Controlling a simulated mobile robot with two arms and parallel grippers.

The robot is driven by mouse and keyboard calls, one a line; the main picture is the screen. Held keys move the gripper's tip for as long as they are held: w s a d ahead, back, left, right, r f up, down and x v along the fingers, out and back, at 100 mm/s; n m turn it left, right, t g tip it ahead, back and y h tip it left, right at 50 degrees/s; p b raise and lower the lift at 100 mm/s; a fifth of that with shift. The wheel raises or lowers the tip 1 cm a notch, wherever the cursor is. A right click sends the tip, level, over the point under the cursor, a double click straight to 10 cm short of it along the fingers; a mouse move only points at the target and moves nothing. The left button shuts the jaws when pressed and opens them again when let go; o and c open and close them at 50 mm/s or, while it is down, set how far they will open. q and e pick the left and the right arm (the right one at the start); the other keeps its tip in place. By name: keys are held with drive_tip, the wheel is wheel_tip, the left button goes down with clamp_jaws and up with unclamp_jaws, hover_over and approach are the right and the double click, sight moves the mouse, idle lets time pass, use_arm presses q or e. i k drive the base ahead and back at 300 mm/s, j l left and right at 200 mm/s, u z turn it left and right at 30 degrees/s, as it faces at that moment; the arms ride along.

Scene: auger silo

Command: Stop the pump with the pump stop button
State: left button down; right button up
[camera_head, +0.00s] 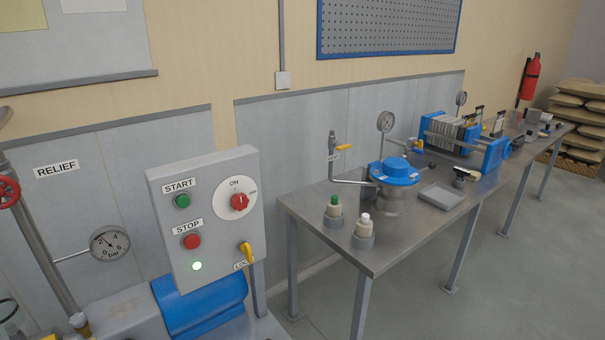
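The pump control box (207,214) is a grey panel at left centre, above a blue motor housing. The red stop button (192,242) sits low on its left side, under a STOP label (188,227). The green start button (182,201) is above it, under a START label. A red rotary switch (239,202) on a white disc marked ON is at the right. A small lamp (197,266) below the stop button glows light green. Neither of my grippers shows in the head view.
A yellow padlock-like part (246,252) hangs at the box's lower right. The blue motor housing (200,304) is below. A pressure gauge (110,244) and red handwheel (8,192) stand left. A metal table (410,228) with equipment extends right. Space before the panel looks clear.

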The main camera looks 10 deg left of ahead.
sight(192, 241)
drive_tip(key=u, duration=1.6)
